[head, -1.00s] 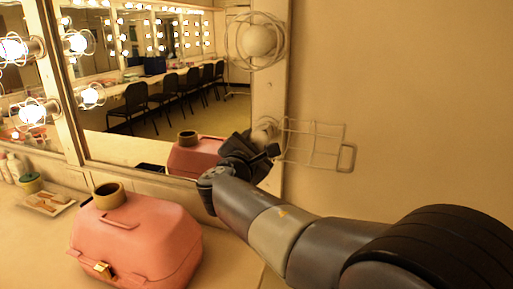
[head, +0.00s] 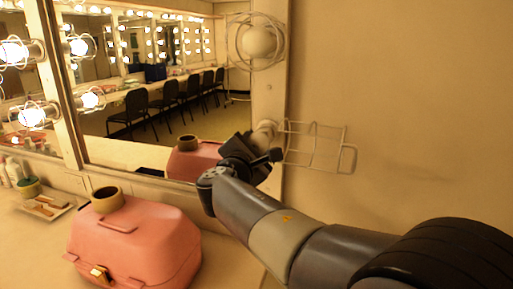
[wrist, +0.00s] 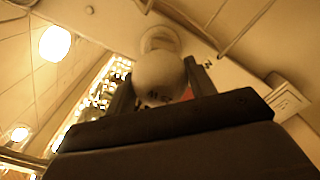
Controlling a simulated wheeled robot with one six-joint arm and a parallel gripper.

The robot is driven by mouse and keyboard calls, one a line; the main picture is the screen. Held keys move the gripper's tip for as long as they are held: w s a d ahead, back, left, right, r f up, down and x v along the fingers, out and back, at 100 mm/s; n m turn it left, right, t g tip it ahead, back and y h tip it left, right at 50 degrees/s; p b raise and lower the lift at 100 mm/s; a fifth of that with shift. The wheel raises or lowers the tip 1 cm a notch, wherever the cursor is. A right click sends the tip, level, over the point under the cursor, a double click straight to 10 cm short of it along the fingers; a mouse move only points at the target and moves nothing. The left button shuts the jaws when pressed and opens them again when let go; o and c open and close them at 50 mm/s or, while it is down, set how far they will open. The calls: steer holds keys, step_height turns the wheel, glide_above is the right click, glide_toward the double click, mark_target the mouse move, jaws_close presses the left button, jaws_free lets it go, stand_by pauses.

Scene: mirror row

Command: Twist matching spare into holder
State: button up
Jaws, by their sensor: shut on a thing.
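My gripper (head: 258,148) is at the lower right of the mirror frame and is shut on a pale round bulb (wrist: 160,76). In the wrist view the bulb sits between the two dark fingers, with small dark print on its near side. A pale round holder (wrist: 158,38) shows directly behind the bulb, lined up with it. The bulb seems to meet the holder, but how deep it is seated is hidden. In the head view the gripper covers most of the bulb. A wire cage (head: 318,145) stands out to the right of the holder, swung open.
An unlit bulb (head: 259,42) in a wire cage is above on the same post. A pink case (head: 135,245) with a roll of tape (head: 107,199) on it stands on the counter at left. A tray (head: 47,207) lies farther left. The wall at right is bare.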

steer(key=shift+m+b, duration=0.8)
steer(key=shift+b, duration=0.3)
steer(key=o, duration=0.9)
steer(key=b+v, duration=0.1)
steer(key=v, duration=1)
steer(key=shift+w+d, duration=0.1)
steer(key=shift+w, duration=0.05)
steer(key=p+x, duration=0.1)
steer(key=x, duration=1)
steer(key=shift+r, duration=0.1)
steer(key=shift+p, duration=0.5)
